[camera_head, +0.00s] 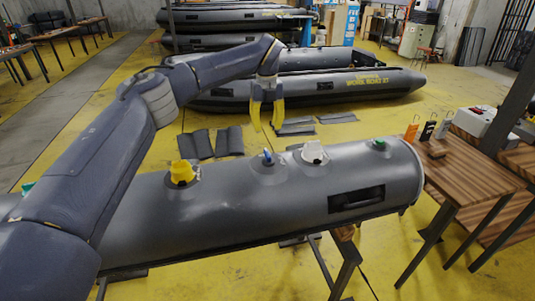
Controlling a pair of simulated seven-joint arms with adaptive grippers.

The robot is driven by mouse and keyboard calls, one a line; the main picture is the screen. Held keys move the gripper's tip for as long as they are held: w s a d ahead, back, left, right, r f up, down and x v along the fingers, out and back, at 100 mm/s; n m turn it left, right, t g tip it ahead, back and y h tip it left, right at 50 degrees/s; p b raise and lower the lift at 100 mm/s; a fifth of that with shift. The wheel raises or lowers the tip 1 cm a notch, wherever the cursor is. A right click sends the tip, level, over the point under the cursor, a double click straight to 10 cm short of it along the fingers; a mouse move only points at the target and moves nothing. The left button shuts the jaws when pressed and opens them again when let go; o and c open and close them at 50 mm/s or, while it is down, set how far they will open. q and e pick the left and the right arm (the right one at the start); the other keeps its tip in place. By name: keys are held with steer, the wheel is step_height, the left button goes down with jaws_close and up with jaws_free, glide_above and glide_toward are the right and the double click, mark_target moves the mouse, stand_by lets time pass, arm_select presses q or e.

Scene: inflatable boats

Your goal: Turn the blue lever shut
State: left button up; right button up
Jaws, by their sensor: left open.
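The blue lever (268,156) is a small blue piece standing on a round fitting on top of the grey inflatable tube (250,205). It lies between a yellow cap (182,172) on its left and a white fitting (314,152) on its right. My left gripper (266,128) hangs from above with its two yellow fingers apart and pointing down. It is open and empty, and in the picture its tips are just above the blue lever. I cannot tell the exact gap in depth. My right gripper does not show.
A green cap (379,143) sits near the tube's right end. A wooden table (465,178) with small items stands at the right. A grey boat (310,90) and flat dark pads (213,142) lie behind on the yellow floor.

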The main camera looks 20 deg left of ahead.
mark_target(267, 152)
arm_select(q)
step_height(267, 152, down, 12)
steer(key=shift+r, duration=0.1)
stand_by(0.4)
steer(key=shift+o, duration=0.2)
jaws_close()
